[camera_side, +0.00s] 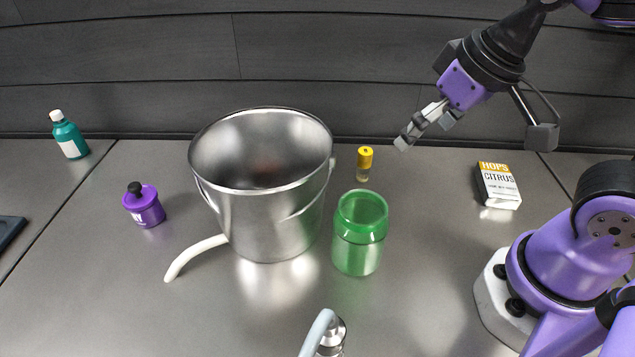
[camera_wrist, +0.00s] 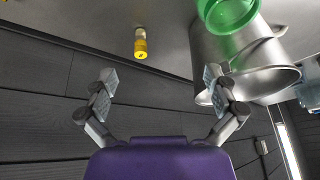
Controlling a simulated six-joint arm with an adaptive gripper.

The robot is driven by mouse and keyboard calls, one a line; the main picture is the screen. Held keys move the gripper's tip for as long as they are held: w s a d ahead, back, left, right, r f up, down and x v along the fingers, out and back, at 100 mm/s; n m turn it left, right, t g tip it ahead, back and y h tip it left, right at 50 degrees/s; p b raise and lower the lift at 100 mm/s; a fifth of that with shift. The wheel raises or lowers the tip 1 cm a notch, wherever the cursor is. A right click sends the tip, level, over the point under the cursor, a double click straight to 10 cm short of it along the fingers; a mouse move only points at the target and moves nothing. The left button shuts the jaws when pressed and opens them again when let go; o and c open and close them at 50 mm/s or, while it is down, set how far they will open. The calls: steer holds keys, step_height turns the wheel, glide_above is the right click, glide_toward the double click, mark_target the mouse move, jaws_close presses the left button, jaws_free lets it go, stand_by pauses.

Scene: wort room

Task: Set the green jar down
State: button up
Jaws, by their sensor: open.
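The green jar (camera_side: 360,238) stands upright on the metal table, just right of the steel bucket. It is see-through and its top looks open. In the wrist view, part of the green jar (camera_wrist: 228,12) shows at the top edge, in front of the bucket. My gripper (camera_side: 421,139) is open and empty, raised above the table to the upper right of the jar and apart from it. In the wrist view, the fingers of my gripper (camera_wrist: 160,85) are spread wide with nothing between them.
The steel bucket (camera_side: 270,215) with a pale handle grip stands left of the jar. A yellow-capped vial (camera_side: 364,163) stands behind the jar. A hops box (camera_side: 497,185) lies at right. A purple bottle (camera_side: 144,206) and a teal bottle (camera_side: 69,136) stand at left. A tap (camera_side: 325,335) is in front.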

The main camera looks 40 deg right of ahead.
mark_target(360, 229)
steer(key=a+f+m+g, duration=0.1)
steer(key=a+f, duration=0.1)
steer(key=a, duration=0.1)
steer(key=a+f+m+g, duration=0.1)
steer(key=a+f, duration=0.1)
steer(key=a, duration=0.1)
steer(key=w+a+f+m+g, duration=0.1)
steer(key=a+f, duration=0.2)
steer(key=shift+a+m+h, duration=0.2)
steer(key=shift+m+h, duration=0.1)
steer(key=shift+h, duration=0.1)
steer(key=f, duration=0.6)
steer(key=shift+w, duration=0.3)
steer(key=c, duration=1)
steer(key=shift+c, duration=0.2)
steer(key=shift+r, duration=0.1)
